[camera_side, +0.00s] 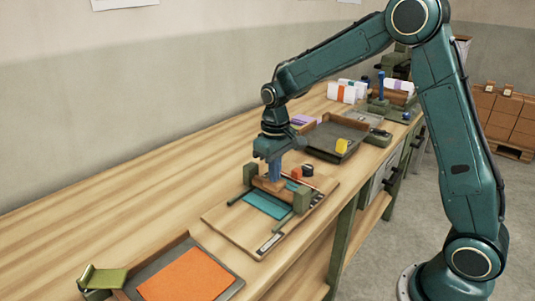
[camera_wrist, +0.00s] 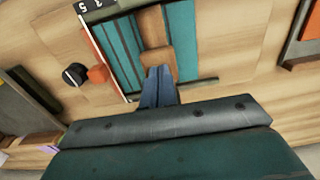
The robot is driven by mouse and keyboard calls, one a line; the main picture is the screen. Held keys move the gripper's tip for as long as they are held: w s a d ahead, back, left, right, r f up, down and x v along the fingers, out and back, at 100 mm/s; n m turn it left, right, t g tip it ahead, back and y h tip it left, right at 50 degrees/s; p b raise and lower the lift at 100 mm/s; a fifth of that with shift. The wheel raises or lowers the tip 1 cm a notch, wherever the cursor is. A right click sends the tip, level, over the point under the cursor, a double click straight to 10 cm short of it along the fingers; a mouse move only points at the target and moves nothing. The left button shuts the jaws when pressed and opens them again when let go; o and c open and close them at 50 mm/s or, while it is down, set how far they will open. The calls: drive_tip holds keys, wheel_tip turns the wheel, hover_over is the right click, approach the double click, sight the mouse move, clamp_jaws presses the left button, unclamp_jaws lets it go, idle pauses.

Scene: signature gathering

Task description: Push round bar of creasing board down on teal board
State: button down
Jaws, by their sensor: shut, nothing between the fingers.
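The creasing board (camera_side: 225,218) is a light wooden base on the bench, with a teal board (camera_side: 268,205) lying on it. The teal board shows in the wrist view (camera_wrist: 181,35) on both sides of the brown round bar (camera_wrist: 151,22). In the side view the bar (camera_side: 285,192) spans between two green end blocks, above the teal board. A wider brown block (camera_wrist: 157,60) sits on the bar. My gripper (camera_side: 275,178) points down with its blue fingers together and empty. In the wrist view the fingertips (camera_wrist: 158,72) meet the block's edge; contact is unclear. The gripper partly hides the bar.
Green end blocks (camera_side: 302,200) flank the bar. A tray with an orange sheet (camera_side: 185,276) lies in front; a dark tray (camera_side: 335,133) stands behind.

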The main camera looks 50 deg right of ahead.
drive_tip(key=shift+r, duration=2.95)
drive_tip(key=shift+r, duration=0.15)
drive_tip(key=s+a+r+t, duration=0.1)
drive_tip(key=s+r+t, duration=0.1)
drive_tip(key=s+r, duration=0.35)
drive_tip(key=s+a+r+t, duration=0.1)
drive_tip(key=s+r, duration=0.2)
drive_tip(key=s, duration=0.5)
drive_tip(key=s+f+t, duration=0.1)
drive_tip(key=s+t, duration=0.1)
drive_tip(key=s, duration=1)
drive_tip(key=shift+s+a+t, duration=0.25)
drive_tip(key=shift+s+t, duration=0.05)
drive_tip(key=shift+s, duration=0.05)
